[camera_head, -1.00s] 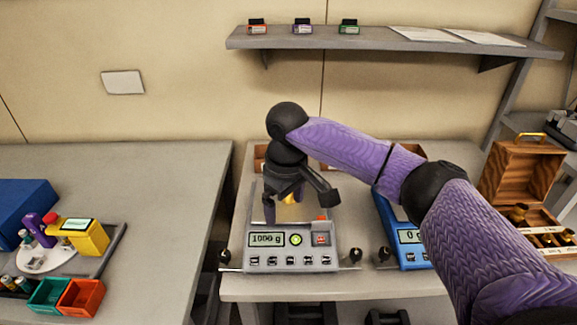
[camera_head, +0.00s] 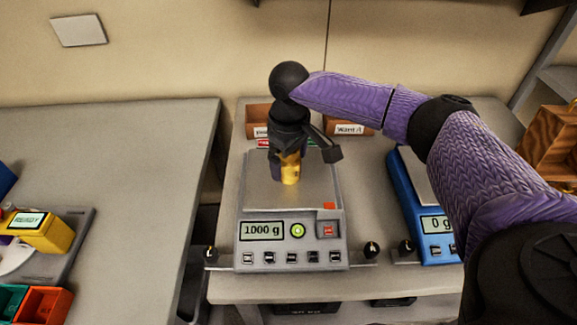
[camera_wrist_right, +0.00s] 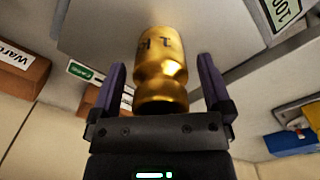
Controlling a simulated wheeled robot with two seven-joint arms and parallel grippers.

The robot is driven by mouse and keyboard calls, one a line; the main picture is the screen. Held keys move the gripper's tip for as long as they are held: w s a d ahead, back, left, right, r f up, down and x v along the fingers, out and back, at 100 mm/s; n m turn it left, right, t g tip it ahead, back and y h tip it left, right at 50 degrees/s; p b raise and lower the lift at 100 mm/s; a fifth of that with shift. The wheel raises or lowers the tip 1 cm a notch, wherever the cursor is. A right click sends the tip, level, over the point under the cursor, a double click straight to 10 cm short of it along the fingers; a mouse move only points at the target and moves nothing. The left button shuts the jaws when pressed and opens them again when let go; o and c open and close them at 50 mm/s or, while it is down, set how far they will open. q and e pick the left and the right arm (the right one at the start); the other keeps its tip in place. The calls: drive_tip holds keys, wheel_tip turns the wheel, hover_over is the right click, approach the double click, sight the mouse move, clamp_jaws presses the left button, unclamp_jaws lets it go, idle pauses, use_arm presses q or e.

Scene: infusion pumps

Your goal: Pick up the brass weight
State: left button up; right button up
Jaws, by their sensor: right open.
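The brass weight (camera_head: 291,170) stands on the pan of the grey scale (camera_head: 262,212), whose display reads 1000 g. In the right wrist view the weight (camera_wrist_right: 161,72) is marked "1 k" and sits between the two purple fingers, with a gap on each side. My right gripper (camera_head: 287,174) is open, reaching down around the weight from above. In the right wrist view my gripper (camera_wrist_right: 168,88) shows both fingers apart. The gripper hides part of the weight in the head view. My left gripper is not in view.
A blue scale (camera_head: 429,222) reading 0 g stands to the right. Two labelled brown bins (camera_head: 348,128) are behind the grey scale. A wooden box (camera_head: 553,145) is at the far right. Black knobs (camera_head: 371,250) flank the grey scale's front. A second table (camera_head: 130,165) is at left.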

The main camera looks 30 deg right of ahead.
drive_tip(key=shift+f, duration=0.5)
drive_tip(key=shift+r, duration=0.1)
clamp_jaws()
